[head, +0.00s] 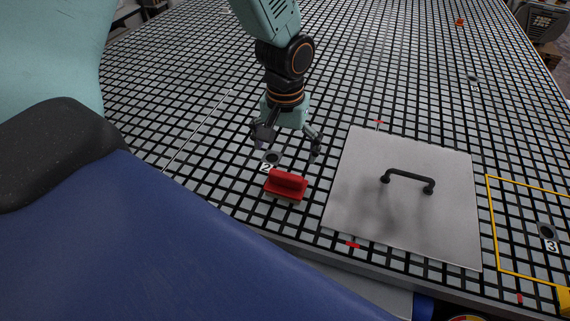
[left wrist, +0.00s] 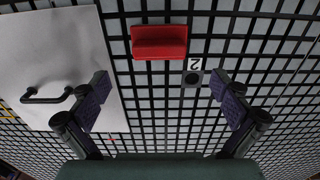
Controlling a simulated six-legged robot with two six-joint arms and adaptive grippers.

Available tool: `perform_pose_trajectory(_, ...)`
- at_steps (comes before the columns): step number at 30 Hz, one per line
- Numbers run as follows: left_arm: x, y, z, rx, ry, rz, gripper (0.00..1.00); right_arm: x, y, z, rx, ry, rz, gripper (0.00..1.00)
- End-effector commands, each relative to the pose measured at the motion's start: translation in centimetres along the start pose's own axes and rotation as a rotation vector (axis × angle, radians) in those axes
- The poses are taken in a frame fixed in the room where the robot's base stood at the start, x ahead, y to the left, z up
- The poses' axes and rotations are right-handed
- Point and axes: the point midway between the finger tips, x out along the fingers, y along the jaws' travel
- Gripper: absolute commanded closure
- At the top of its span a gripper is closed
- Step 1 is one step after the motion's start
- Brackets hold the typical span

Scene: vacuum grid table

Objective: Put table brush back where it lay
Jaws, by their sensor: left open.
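The table brush, a small red block with a raised ridge (head: 286,184), lies on the grid table near its front edge, just below the port marked 2. It also shows in the left wrist view (left wrist: 159,42), at the top between the fingers' lines. My left gripper (head: 287,152) is open and empty above the table, just behind the brush and apart from it. In the left wrist view its two fingers (left wrist: 164,98) are spread wide with nothing between them. My right gripper is not in view.
A grey metal plate (head: 400,225) with a black handle (head: 408,178) lies right of the brush. A yellow frame (head: 492,215) and port 3 (head: 547,231) are farther right. A small orange block (head: 460,22) sits far back. The grid behind the gripper is mostly clear.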

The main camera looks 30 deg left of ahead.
Motion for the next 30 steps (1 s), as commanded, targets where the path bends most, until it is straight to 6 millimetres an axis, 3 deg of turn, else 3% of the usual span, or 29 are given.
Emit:
perform_pose_trajectory(3,-2.2,0.0,-0.1,0.000,0.003,0.001,0.00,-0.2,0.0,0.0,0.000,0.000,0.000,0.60)
perform_pose_trajectory(9,-4.0,0.0,0.0,0.000,0.000,0.000,0.00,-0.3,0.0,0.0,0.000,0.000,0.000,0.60)
perform_pose_trajectory(30,-4.3,0.0,0.0,0.000,-0.001,-0.001,0.00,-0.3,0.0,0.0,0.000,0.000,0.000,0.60)
